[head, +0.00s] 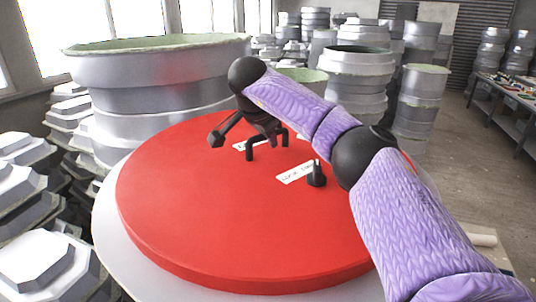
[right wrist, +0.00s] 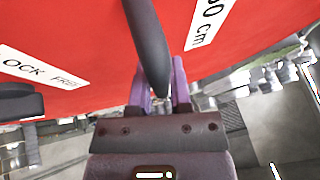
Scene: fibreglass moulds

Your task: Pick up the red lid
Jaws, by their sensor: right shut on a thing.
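The red lid (head: 200,225) is a large, thick round disc lying flat over a wide pale-grey round body (head: 107,240) in the head view. It carries white labels and a black bar handle (head: 250,153) near its far middle. A small black knob (head: 317,177) stands nearer the front. My right gripper (head: 266,128) reaches over the lid from the right, partly hidden by its wrist. In the right wrist view its purple fingers (right wrist: 162,92) are shut on the black handle bar (right wrist: 148,45), above the red surface (right wrist: 70,35). My left gripper is not in view.
A large grey mould (head: 150,75) stands just behind the lid on the left. Stacked grey moulds (head: 40,255) crowd the left side, and more (head: 355,85) stand behind. A workbench (head: 510,95) is at the far right. Open floor (head: 475,160) lies to the right.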

